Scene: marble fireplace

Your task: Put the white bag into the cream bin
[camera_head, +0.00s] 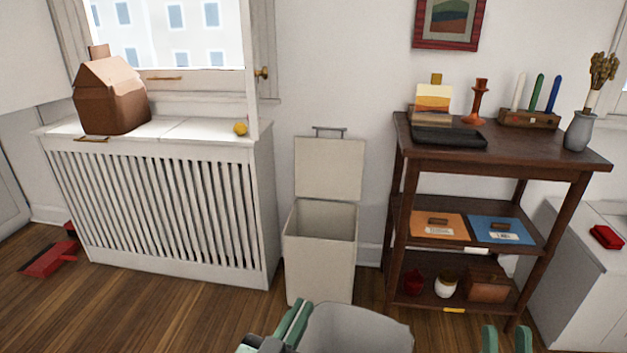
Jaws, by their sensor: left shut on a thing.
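The cream bin (318,270) stands on the floor against the wall, between the radiator cover and the dark shelf. Its lid (328,168) is raised upright and its opening shows, with no contents visible. My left gripper (292,324) is at the bottom middle, shut on the left side of the white bag (355,332), which looks pale grey. The bag is in front of the bin and its lower part is cut off by the frame. My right gripper (507,339) is at the bottom right, its two green fingers apart with nothing between them.
A white radiator cover (160,205) with a brown house-shaped box (112,100) and a yellow ball (240,128) is left of the bin. A dark wooden shelf (560,160) bearing several items is right. A red dustpan (48,260) lies at far left. The wooden floor (180,315) is clear in front.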

